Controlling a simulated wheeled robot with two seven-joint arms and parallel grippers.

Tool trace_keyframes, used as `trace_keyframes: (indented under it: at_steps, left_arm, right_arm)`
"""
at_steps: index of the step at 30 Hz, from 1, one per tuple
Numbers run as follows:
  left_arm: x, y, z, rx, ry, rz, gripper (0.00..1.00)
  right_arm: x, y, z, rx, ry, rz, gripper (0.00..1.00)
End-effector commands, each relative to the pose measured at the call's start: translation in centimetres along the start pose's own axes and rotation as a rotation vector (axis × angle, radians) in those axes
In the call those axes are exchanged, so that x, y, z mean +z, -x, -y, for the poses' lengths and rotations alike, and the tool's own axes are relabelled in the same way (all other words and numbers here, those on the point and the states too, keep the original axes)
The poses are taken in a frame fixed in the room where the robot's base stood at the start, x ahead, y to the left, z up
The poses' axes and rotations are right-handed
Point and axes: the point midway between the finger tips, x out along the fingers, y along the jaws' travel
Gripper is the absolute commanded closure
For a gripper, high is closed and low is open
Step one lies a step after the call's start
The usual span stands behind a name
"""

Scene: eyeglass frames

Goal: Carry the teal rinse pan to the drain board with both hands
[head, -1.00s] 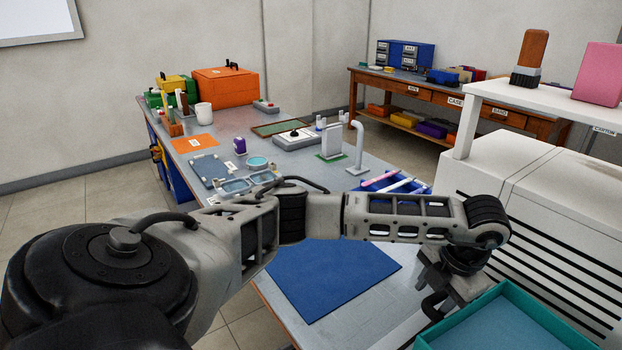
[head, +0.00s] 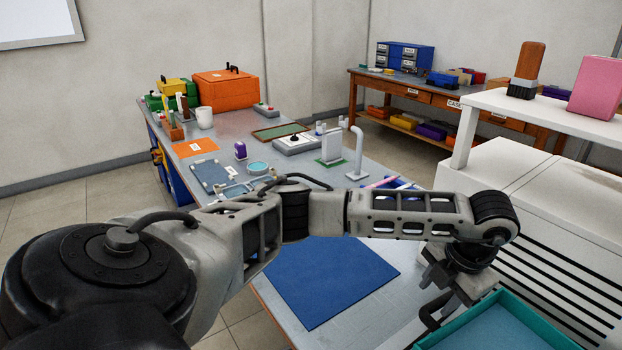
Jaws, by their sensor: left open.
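The teal rinse pan (head: 505,331) is at the bottom right of the head view, cut off by the lower edge; its left corner and back rim show. My left gripper (head: 440,312) hangs at the pan's back left rim, open, with its dark fingers pointing down. I cannot tell whether a finger touches the rim. My right gripper is not in view. I cannot make out for sure which surface is the drain board.
A blue mat (head: 325,285) lies on the grey table, left of the pan. A white slotted cabinet (head: 540,235) and a white shelf (head: 548,113) stand at right. Behind my left arm are a grey faucet (head: 357,150), trays and an orange toolbox (head: 226,90).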

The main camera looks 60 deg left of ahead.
Motion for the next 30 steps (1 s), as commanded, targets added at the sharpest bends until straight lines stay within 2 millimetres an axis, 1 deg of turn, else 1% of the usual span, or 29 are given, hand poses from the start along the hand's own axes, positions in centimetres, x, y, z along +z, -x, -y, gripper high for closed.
trace_keyframes:
  at_steps: [8,22,30]
  left_arm:
    - [-0.1,0.5,-0.8,0.000,0.000,0.000,0.57]
    - [-0.4,2.1,-3.6,0.000,0.001,0.001,0.57]
    - [-0.5,2.2,-3.9,0.000,0.000,0.001,0.57]
  right_arm:
    - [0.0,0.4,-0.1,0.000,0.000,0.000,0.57]
    - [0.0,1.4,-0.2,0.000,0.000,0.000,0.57]
    - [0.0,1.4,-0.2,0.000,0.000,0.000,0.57]
